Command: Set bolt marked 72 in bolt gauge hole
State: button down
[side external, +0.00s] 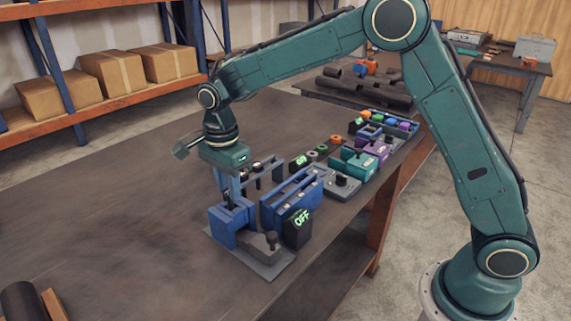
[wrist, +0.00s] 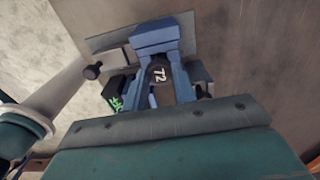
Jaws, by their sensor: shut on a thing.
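The bolt marked 72 (wrist: 158,74) shows its dark round head with white digits in the wrist view. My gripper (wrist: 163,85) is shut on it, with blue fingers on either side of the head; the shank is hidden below. In the side view my gripper (side external: 229,195) points down at a blue block fixture (side external: 225,228) on a grey base plate (side external: 262,264). This fixture appears to be the bolt gauge; it also shows in the wrist view (wrist: 155,36). Its hole is hidden, and I cannot tell whether the bolt is in it.
A black box (side external: 299,229) with a green OFF sign stands right of the blue fixture. A dark-knobbed grey part (side external: 266,242) sits on the plate. A blue rack (side external: 289,196) stands close behind. More fixtures line the table's right side; its left is mostly clear.

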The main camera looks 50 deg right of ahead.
jog(key=shift+f, duration=1)
dwell(0.6)
jog(key=c, duration=0.7)
grip_release()
jog(key=shift+o, duration=0.2)
jog(key=shift+r, duration=0.15)
jog(key=shift+r, duration=3.35)
